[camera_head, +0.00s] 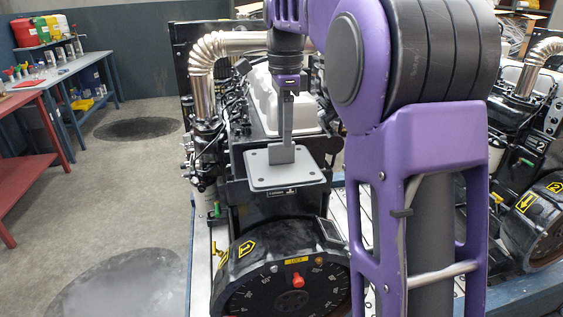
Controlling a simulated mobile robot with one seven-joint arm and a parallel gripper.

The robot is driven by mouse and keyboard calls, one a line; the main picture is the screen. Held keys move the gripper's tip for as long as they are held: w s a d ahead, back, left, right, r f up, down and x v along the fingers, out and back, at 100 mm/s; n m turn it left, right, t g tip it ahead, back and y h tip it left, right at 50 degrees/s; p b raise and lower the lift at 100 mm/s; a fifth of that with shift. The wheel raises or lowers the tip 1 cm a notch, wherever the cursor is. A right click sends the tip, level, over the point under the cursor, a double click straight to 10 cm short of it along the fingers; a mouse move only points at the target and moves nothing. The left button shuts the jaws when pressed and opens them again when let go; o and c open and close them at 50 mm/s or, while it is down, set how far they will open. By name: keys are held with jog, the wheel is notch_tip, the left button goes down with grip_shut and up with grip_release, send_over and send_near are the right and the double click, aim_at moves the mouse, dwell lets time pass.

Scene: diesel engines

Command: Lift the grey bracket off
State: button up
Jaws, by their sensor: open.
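The grey bracket (262,178) is a flat plate with holes near its corners and a short upright block in the middle. It rests on top of the engine, above the black flywheel housing. My gripper (287,138) points down from above, its slim grey fingers reaching to the upright block. The fingers are seen edge-on, so the gap between them is hidden. They overlap the block in this view, and I cannot tell whether they touch it. The jaws are open.
Behind the bracket are a pale engine cover (268,100) and a ribbed exhaust pipe (228,43). The round black housing (285,275) with a red knob is in front. My purple arm hides the engine's right side. A second engine (530,215) stands right; the floor at left is clear.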

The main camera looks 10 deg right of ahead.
aim_at(282, 163)
jog(key=f, duration=0.5)
jog(key=shift+w+a+b, duration=0.2)
jog(key=shift+a+b, duration=0.1)
jog(key=shift+b, duration=0.1)
grip_shut()
dwell(1.0)
